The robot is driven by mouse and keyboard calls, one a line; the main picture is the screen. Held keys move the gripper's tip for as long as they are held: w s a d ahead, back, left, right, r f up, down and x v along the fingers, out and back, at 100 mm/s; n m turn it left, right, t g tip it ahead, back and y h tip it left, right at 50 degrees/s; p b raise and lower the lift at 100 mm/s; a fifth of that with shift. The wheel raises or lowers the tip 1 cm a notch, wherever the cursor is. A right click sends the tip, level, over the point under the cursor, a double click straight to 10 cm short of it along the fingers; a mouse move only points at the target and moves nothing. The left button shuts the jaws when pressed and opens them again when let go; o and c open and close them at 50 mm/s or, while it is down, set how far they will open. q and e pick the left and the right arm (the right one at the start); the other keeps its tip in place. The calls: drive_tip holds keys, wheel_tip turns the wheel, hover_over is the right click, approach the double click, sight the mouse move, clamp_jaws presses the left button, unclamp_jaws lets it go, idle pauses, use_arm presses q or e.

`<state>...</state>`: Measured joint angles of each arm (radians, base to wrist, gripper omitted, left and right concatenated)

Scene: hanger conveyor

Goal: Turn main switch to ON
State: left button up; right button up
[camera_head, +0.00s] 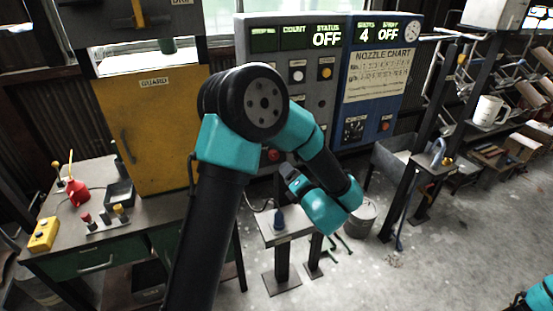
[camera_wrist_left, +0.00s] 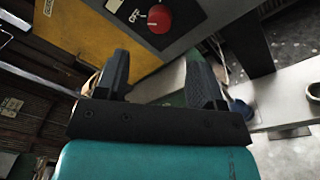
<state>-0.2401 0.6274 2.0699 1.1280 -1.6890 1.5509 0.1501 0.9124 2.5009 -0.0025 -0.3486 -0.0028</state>
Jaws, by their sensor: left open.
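The grey control panel (camera_head: 310,110) stands behind my left arm, with its status display (camera_head: 327,40) reading OFF. A round red control (camera_head: 274,155) shows low on it, partly behind my arm. The left wrist view shows a red round knob (camera_wrist_left: 160,18) with a small black-and-white control (camera_wrist_left: 136,16) beside it. No label there is readable, so I cannot tell which is the main switch. My left gripper (camera_wrist_left: 160,82) is open and empty, below and apart from the red knob; it shows small in the head view (camera_head: 289,173). My right gripper is outside the views.
A blue panel (camera_head: 384,85) with a nozzle chart adjoins the grey panel on the right. A yellow guard (camera_head: 160,125) stands left, behind a workbench (camera_head: 150,212) with a red oil can (camera_head: 77,188). A small stand (camera_head: 283,227) is below my left wrist. Floor at right is partly clear.

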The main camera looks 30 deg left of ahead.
sight(275, 157)
use_arm(q)
drive_tip(key=x, duration=0.9)
drive_tip(key=shift+w+a, duration=0.2)
drive_tip(key=shift+a, duration=0.1)
drive_tip(key=shift+c, duration=0.2)
drive_tip(key=c, duration=0.9)
